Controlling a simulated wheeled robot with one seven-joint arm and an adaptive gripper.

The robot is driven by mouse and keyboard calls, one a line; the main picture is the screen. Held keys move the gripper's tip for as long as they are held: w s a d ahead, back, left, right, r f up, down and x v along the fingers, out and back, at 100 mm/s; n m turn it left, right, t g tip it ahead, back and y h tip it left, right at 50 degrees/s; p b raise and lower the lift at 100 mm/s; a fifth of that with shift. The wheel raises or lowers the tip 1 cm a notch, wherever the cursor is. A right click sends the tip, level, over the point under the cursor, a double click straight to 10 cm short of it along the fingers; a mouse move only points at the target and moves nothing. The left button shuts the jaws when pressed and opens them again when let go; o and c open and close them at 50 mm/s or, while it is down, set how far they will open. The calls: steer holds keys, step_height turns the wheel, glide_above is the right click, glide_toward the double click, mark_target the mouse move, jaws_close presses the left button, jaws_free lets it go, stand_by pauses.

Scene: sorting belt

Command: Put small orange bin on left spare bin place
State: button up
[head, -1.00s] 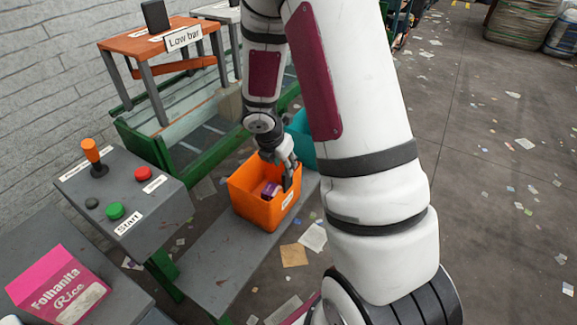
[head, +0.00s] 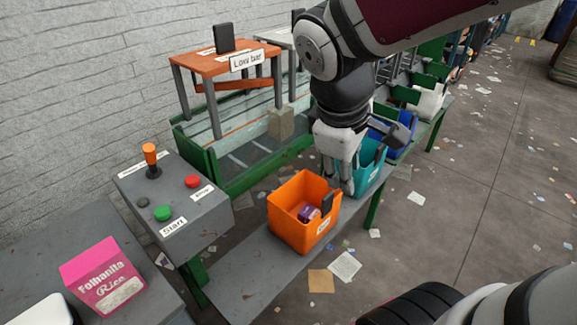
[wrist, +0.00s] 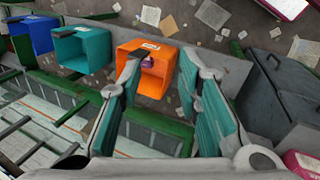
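The small orange bin (head: 283,219) stands upright on the grey bench in the head view, with a small purple item (head: 309,213) inside and a dark handle-like piece on its right wall. In the wrist view the orange bin (wrist: 160,85) shows beyond and between my fingers. My gripper (head: 345,188) is open and empty, at the bin's far right side near the teal bin. The wrist view shows my gripper's fingers (wrist: 159,66) spread apart, with teal inner pads. I cannot tell whether a finger touches the bin. No marking shows which spot is the left spare place.
A teal bin (head: 369,166) and a blue bin (head: 398,138) stand farther along. The bare grey bench (head: 246,272) lies in front of the orange bin. At the left are a control box (head: 180,200) with buttons and a pink rice box (head: 100,277).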

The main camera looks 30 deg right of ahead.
steer(key=s+a+r+m+y, duration=0.2)
steer(key=s+a+m, duration=0.3)
steer(key=s+a, duration=0.4)
steer(key=shift+s+r+m+t+y, duration=0.15)
steer(key=shift+s+m+t+y, duration=0.2)
steer(key=shift+s+y, duration=0.6)
steer(key=shift+r, duration=0.1)
